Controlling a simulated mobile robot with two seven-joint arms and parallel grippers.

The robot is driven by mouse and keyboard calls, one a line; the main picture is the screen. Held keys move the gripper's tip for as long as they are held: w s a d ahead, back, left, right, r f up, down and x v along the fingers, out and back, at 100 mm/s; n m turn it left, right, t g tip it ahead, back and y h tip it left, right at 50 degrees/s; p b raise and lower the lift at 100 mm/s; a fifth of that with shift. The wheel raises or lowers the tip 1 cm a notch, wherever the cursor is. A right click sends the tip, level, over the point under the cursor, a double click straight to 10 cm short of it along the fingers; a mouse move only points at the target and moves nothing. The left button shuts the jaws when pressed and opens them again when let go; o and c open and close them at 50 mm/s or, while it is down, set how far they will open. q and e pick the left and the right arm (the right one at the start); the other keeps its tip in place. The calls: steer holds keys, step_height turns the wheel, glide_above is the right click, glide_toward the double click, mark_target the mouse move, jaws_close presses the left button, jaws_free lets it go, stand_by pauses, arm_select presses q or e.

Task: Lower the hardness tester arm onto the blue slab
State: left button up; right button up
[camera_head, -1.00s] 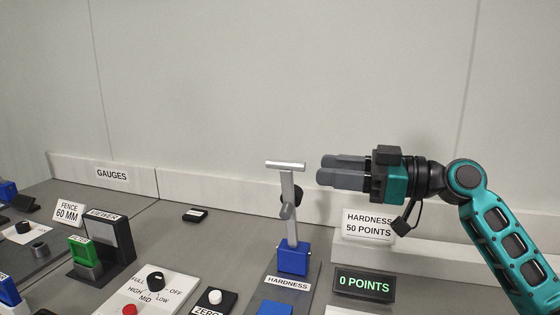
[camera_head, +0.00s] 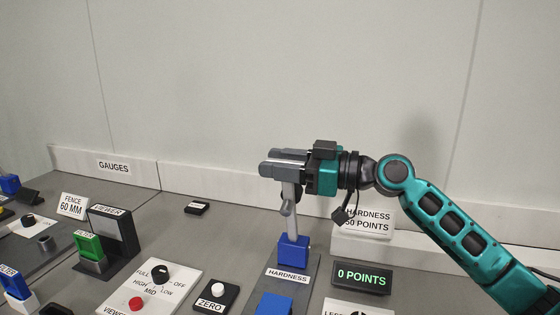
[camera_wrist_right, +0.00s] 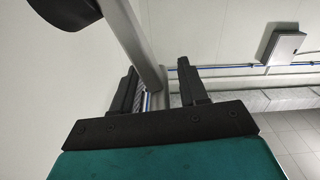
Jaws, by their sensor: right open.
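The hardness tester arm (camera_head: 288,207) is a grey lever standing upright from a blue block (camera_head: 293,251) on the HARDNESS base. Its grey crossbar handle is mostly hidden behind my right gripper in the head view. The blue slab (camera_head: 273,304) lies on the base in front, cut by the bottom edge. My right gripper (camera_head: 273,163) is open at the top of the lever. In the right wrist view the lever (camera_wrist_right: 135,45) runs down to between the open fingers (camera_wrist_right: 155,85); I cannot tell whether they touch it. My left gripper is out of view.
A display (camera_head: 362,278) reads 0 POINTS, and a sign (camera_head: 368,221) reads HARDNESS 50 POINTS, partly covered by my wrist. Left of the tester are a ZERO button (camera_head: 216,292), a dial panel (camera_head: 180,285) and a viewer (camera_head: 112,233). A low white ledge runs along the back wall.

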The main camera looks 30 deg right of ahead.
jaws_close()
stand_by(0.3)
stand_by(0.3)
